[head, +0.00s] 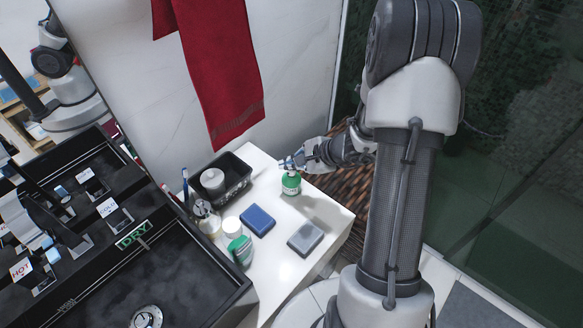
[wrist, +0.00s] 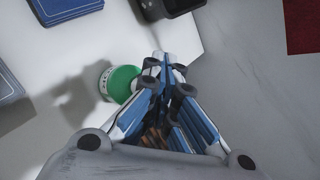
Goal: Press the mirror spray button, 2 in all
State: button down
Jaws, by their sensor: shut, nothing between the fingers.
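In the wrist view the green bottle (wrist: 121,83) shows just left of my closed fingertips (wrist: 164,66), partly covered by a finger. I cannot tell whether the fingers touch it.
A blue box (head: 258,220) and a grey box (head: 305,238) lie on the counter. A black tray (head: 236,180) holds a white container. A green and white container (head: 240,250) stands near the black sink unit (head: 190,270). A red towel (head: 215,70) hangs behind.

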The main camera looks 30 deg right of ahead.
aim_at(290, 171)
dwell(0.4)
jog(key=shift+r+p, duration=0.7)
jog(key=shift+r, duration=0.3)
jog(key=shift+r, duration=0.15)
jog(key=shift+r+p, duration=1.65)
jog(key=shift+r, duration=0.75)
